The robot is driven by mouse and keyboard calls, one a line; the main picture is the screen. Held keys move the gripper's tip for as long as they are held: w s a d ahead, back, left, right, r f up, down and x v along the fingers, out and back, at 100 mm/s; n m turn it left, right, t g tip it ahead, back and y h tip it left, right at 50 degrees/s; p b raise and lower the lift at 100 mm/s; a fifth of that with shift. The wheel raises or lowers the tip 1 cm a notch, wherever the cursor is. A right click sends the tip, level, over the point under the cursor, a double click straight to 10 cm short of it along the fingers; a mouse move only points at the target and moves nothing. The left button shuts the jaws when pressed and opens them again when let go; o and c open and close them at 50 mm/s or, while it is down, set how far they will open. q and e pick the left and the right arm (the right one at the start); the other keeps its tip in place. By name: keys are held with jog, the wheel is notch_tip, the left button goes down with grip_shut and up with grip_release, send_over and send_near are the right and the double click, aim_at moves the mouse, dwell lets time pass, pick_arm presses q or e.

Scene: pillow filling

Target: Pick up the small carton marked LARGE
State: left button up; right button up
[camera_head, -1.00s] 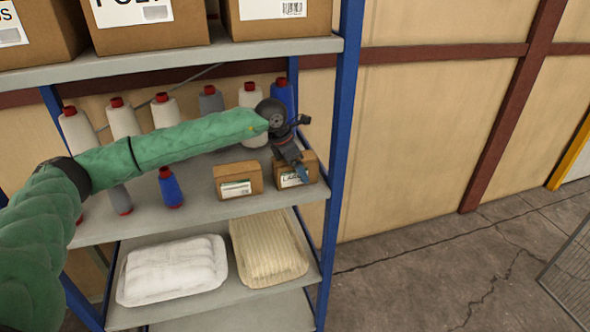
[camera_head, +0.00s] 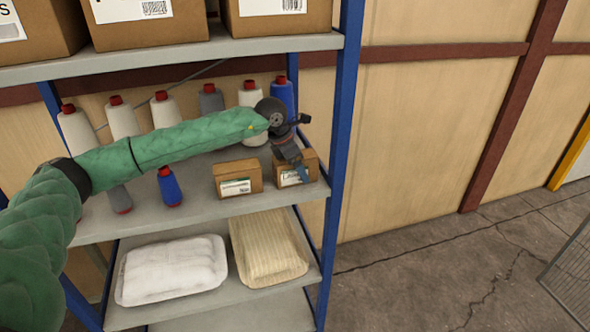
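The small carton marked LARGE (camera_head: 311,165) stands at the right end of the middle shelf, its white label partly covered by my gripper. A second small carton (camera_head: 237,178) with a white label stands just left of it; its print is too small to read. My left arm reaches in from the left, and my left gripper (camera_head: 301,172) points down in front of the LARGE carton, overlapping its front. Whether the fingers touch the carton, and whether they are open or shut, cannot be told. My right gripper is not in view.
Several thread cones (camera_head: 122,118) stand behind and under my arm on the middle shelf (camera_head: 240,207). A blue rack post (camera_head: 341,130) rises just right of the LARGE carton. Large boxes (camera_head: 150,25) fill the shelf above; a white pillow (camera_head: 172,270) and a cream one (camera_head: 268,248) lie below.

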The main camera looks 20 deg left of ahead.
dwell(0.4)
pick_arm(q)
jog(key=c, duration=1.2)
jog(key=shift+o, duration=0.2)
